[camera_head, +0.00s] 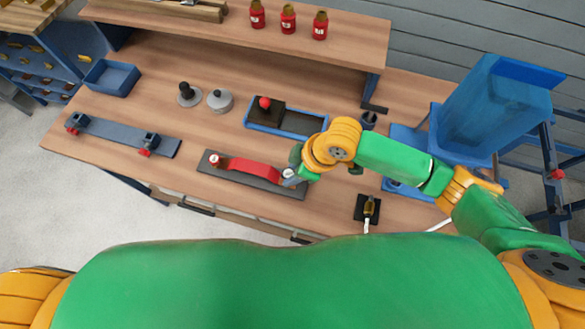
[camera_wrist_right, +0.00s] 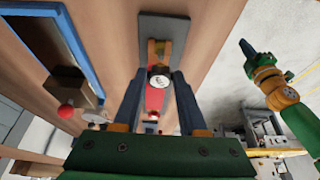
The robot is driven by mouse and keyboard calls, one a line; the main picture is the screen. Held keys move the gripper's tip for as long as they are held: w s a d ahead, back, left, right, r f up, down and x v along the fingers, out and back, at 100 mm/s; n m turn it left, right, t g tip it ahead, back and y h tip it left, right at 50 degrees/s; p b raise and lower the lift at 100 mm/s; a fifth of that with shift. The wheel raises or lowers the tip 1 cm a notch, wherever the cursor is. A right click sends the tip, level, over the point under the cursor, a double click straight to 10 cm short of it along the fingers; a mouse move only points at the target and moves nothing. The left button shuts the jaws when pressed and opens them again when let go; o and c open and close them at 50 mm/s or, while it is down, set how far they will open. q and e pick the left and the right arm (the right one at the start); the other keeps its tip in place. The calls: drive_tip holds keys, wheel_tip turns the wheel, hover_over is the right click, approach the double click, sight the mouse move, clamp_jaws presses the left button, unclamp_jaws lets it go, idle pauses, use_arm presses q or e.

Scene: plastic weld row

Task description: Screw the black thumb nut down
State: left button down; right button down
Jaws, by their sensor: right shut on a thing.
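A red curved strip (camera_head: 250,169) lies along a dark grey base plate (camera_head: 210,169) near the table's front edge. A pale-topped knob (camera_head: 214,160) stands at the strip's left end. My right gripper (camera_head: 291,176) is at the strip's right end, low over the plate. In the right wrist view its two fingers (camera_wrist_right: 158,76) stand either side of a round thumb nut (camera_wrist_right: 159,81) with a pale marked face, and are shut on it. The nut's seat is hidden. My left gripper (camera_wrist_right: 248,50) shows only at the right wrist view's right side; its jaw opening is unclear.
Behind the plate is a blue tray (camera_head: 318,133) with a dark block and red knob. A blue machine (camera_head: 490,110) stands at right. Left are a blue-grey rail (camera_head: 118,136) and an empty blue bin (camera_head: 110,76). Red bottles (camera_head: 288,18) stand on the rear shelf.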

drive_tip(key=shift+p, duration=0.35)
idle(0.3)
drive_tip(key=shift+f, duration=0.15)
drive_tip(key=shift+f+b, duration=0.3)
drive_tip(key=shift+f, duration=0.25)
drive_tip(key=shift+p, duration=0.4)
idle(0.3)
drive_tip(key=shift+f, duration=0.4)
idle(0.3)
idle(0.8)
drive_tip(key=shift+f, duration=0.45)
idle(0.6)
